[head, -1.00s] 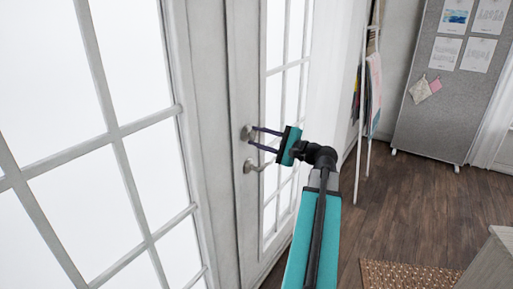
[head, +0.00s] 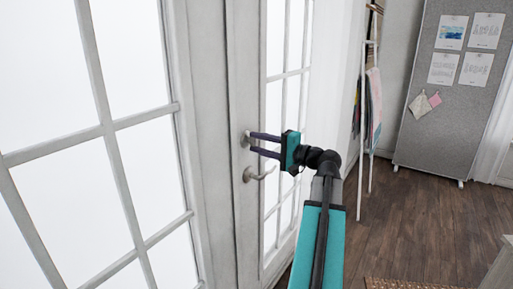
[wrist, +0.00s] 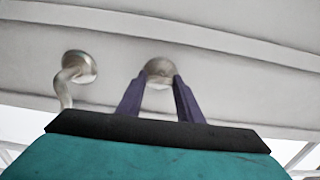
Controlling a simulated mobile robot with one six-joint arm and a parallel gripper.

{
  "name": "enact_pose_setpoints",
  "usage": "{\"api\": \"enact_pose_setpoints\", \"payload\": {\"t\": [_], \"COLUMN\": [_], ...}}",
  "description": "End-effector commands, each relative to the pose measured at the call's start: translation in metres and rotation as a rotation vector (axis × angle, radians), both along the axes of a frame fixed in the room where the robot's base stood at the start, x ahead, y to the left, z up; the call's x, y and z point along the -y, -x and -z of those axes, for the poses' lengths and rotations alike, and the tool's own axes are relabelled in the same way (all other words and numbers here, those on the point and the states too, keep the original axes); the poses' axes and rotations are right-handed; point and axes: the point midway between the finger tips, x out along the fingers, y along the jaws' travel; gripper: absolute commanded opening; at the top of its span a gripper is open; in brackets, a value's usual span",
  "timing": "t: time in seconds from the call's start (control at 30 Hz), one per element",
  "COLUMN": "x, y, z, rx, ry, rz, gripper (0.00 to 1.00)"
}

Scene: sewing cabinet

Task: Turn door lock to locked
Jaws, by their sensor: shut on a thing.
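The door lock (wrist: 159,68) is a small round metal knob on the white door (head: 246,215), above the curved door handle (head: 255,174). In the wrist view it sits between the tips of my gripper's purple fingers, and the handle (wrist: 77,72) is to its left. My gripper (head: 248,143) reaches leftward to the door in the head view, and its fingers are shut on the lock. The fingers partly hide the lock, so I cannot tell which way it is turned.
A white rack (head: 366,120) with hanging cloths stands behind, to the right. A grey pinboard (head: 440,120) with papers is at the back right. Wood floor (head: 410,215) lies open between. A woven rug edge (head: 405,284) and a pale furniture corner (head: 500,265) are at lower right.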

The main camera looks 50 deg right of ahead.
Motion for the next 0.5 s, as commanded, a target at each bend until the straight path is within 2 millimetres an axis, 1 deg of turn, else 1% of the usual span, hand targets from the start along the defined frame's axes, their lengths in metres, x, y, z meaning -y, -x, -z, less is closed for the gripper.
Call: {"api": "enact_pose_setpoints", "payload": {"t": [0.27, 0.3, 0.4, 0.5], "x": [-0.0022, -0.0022, -0.0019, -0.0014], "y": [0.0, 0.0, -0.0001, -0.0001], "z": [0.0018, 0.0018, 0.0015, 0.0011], "rx": [-0.005, -0.005, -0.004, -0.003], "ry": [0.004, 0.003, 0.003, 0.002], "rz": [-0.006, -0.006, -0.005, -0.004], "gripper": [0.1, 0.36, 0.52, 0.52]}}
